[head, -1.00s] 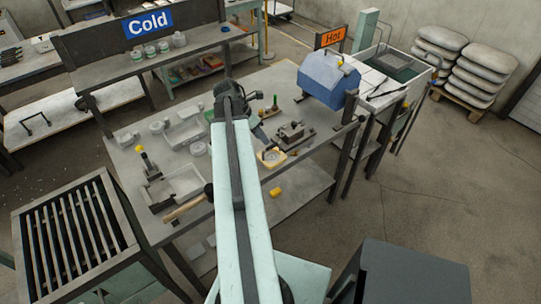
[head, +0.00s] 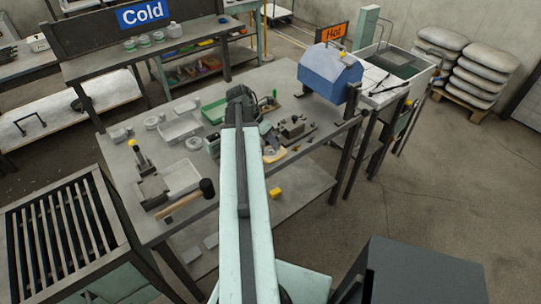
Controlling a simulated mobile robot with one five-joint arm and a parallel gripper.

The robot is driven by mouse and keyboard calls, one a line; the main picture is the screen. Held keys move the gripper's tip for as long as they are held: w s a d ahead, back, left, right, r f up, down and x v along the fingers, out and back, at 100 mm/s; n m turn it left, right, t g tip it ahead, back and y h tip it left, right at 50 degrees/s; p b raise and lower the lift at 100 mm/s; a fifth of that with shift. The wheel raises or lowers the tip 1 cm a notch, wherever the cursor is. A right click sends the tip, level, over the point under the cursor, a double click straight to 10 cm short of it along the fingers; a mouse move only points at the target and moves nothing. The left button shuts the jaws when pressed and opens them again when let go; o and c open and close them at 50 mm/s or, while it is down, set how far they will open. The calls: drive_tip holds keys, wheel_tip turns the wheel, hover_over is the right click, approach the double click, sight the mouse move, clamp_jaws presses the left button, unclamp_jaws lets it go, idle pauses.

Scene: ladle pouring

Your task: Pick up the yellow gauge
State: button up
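The yellow gauge (head: 275,156), a small yellow piece with a round dial, lies on the grey workbench near its front edge in the head view. My arm reaches over the bench from below. My gripper (head: 269,143) points down at the gauge and covers its upper left part. The fingertips are small and partly hidden, so I cannot tell whether they touch the gauge or how far apart they are.
A dark metal fixture (head: 293,128) stands just right of the gauge. A green tray (head: 214,111) and a grey tray (head: 180,129) lie to the left. A mallet (head: 186,200) rests at the front left. A blue box (head: 330,76) stands at the right end.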

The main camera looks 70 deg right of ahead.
drive_tip(key=shift+r, duration=0.15)
clamp_jaws()
idle(1.2)
